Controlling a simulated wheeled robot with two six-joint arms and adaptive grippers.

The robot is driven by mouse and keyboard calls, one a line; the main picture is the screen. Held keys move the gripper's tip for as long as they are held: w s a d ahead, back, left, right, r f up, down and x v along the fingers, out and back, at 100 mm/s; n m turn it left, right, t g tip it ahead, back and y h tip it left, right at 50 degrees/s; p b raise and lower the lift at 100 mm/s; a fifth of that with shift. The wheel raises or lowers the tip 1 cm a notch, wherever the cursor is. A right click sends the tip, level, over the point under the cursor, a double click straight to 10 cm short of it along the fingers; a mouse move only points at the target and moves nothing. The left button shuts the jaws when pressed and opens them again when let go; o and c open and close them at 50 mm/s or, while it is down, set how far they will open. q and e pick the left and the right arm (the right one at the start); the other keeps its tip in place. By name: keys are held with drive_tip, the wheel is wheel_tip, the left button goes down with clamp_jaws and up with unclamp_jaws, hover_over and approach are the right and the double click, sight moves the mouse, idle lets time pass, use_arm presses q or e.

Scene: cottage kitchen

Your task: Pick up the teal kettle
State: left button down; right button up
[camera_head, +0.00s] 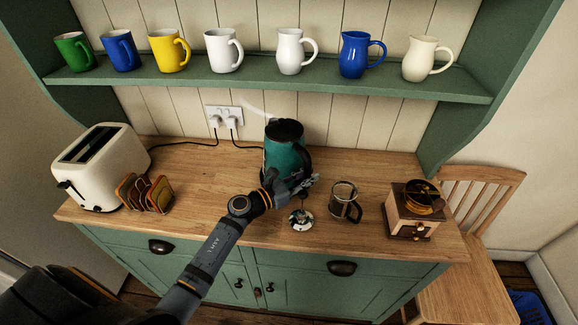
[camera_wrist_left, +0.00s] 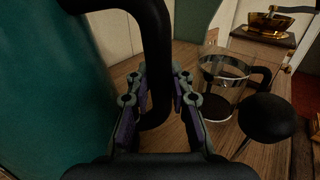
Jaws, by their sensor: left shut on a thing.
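The teal kettle (camera_head: 283,151) with a black lid is upright at the back of the wooden counter, in front of the panelled wall. My left gripper (camera_head: 293,186) reaches in at its front right, where the black handle is. In the left wrist view the kettle's teal body (camera_wrist_left: 48,95) fills the left side. The black handle (camera_wrist_left: 156,40) passes down between the fingers of my left gripper (camera_wrist_left: 159,88), which are shut on it. The gripper partly hides the kettle's base, so I cannot tell whether it touches the counter. My right gripper is not in view.
A glass beaker (camera_head: 344,204) and a plunger lid (camera_head: 301,219) stand close right of the gripper. A coffee grinder (camera_head: 411,212) is farther right. A toaster (camera_head: 102,165) and toast rack (camera_head: 146,193) stand left. The shelf (camera_head: 270,79) with several mugs and jugs overhangs the back.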

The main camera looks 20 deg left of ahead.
use_arm(q)
drive_tip(key=shift+w+a+r, duration=0.1)
drive_tip(key=shift+w+r, duration=0.05)
drive_tip(key=shift+r, duration=1.2)
drive_tip(key=s+r+p, duration=0.2)
drive_tip(key=s+r, duration=0.8)
drive_tip(key=s, duration=0.4)
drive_tip(key=shift+d+r+p, duration=0.25)
drive_tip(key=shift+d+p, duration=0.1)
drive_tip(key=shift+p, duration=0.05)
